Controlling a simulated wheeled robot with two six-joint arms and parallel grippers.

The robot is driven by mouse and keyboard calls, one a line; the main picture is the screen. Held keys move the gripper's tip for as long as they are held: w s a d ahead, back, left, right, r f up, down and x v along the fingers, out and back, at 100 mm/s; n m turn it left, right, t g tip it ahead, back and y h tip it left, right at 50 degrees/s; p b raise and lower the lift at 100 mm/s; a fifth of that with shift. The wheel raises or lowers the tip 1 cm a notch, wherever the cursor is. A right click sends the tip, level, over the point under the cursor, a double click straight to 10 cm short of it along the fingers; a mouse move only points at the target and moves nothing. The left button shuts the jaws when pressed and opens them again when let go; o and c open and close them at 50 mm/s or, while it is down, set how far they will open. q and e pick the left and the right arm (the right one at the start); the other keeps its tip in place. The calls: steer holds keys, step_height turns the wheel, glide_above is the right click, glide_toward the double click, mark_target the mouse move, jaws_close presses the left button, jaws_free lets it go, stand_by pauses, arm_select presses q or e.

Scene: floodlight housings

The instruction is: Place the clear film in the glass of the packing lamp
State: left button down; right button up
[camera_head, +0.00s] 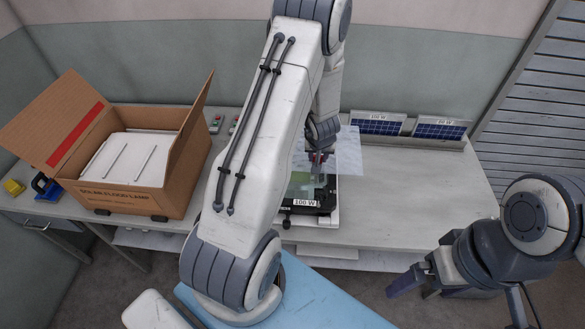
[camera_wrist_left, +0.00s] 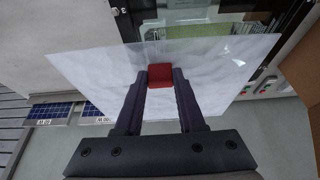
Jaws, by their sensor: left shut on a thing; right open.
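My left gripper (camera_wrist_left: 160,72) is shut on the red tab (camera_wrist_left: 160,77) of the clear film (camera_wrist_left: 95,80). In the head view, my left gripper (camera_head: 320,156) is small and partly hidden by its arm, and the film (camera_head: 347,150) shows as a pale see-through sheet beside it. The packing lamp (camera_head: 325,202), a black housing with a greenish glass area and a "100 W" label, lies on the table just in front of the gripper. The lamp's edge shows beyond the film in the wrist view (camera_wrist_left: 127,22). My right gripper (camera_head: 410,283) is open and empty, low at the right.
A cardboard box (camera_head: 120,195) marked as solar flood lamp stands open at the left, with white packing inside. Two small solar panels (camera_head: 378,123) (camera_head: 441,128) stand in a rack at the back right. The table (camera_head: 410,190) is clear at right. A blue surface (camera_head: 320,295) lies in front.

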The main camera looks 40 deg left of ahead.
arm_select(q)
steer(key=s+a+f+b, duration=0.4)
steer(key=f+b, duration=0.1)
steer(key=b, duration=0.1)
steer(key=shift+s+a+b, duration=0.3)
steer(key=shift+s+a, duration=0.05)
steer(key=s+a, duration=0.1)
steer(key=s+a+f, duration=0.1)
steer(key=s, duration=0.1)
steer(key=shift+a+f+p, duration=0.3)
steer(key=shift+a, duration=0.1)
step_height(320, 180, down, 3)
steer(key=shift+f+p, duration=0.15)
steer(key=shift+p, duration=0.4)
steer(key=shift+f, duration=0.45)
steer(key=c, duration=0.9)
jaws_free()
steer(key=shift+f, duration=0.15)
steer(key=o, duration=0.4)
